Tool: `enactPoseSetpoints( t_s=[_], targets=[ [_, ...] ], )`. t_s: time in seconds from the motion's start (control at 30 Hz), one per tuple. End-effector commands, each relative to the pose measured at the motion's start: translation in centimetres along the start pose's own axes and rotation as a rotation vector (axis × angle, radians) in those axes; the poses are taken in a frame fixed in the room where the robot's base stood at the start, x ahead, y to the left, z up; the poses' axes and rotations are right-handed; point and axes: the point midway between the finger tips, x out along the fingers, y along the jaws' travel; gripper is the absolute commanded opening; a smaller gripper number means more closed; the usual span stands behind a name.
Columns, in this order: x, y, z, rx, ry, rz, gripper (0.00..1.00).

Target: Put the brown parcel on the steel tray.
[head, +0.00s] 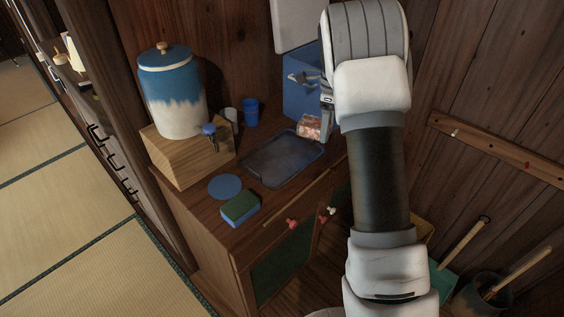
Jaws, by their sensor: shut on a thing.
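The brown parcel (310,127), a small reddish-brown block with pale patches, is at the back right end of the tray. My gripper (325,113) is shut on it from above, with my arm hiding part of the view on the right. The steel tray (272,171) is a dark, shallow rectangle with rounded corners, lying on the wooden cabinet top. The parcel overlaps the tray's far right corner in the head view. I cannot tell whether it touches the tray or hangs just above it.
A blue and white dispenser (178,100) stands on a wooden block (190,156) at the left. Blue and white cups (250,112), a blue disc (224,186) and a green-topped sponge (240,207) are around the tray. A blue box (300,98) stands behind my gripper.

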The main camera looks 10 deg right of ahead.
Motion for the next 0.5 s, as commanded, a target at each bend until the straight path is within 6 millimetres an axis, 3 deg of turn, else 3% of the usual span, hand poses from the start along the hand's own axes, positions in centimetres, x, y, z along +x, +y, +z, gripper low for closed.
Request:
enactPoseSetpoints(
  t_s=[0.2,0.37,0.5],
  targets=[
    [0.2,-1.7,-0.6,0.293,0.001,-0.004,0.07],
    [0.4,-1.9,-0.4,0.374,0.001,-0.003,0.07],
    [1.8,-0.8,1.4,0.379,0.001,-0.002,0.07]
  ],
)
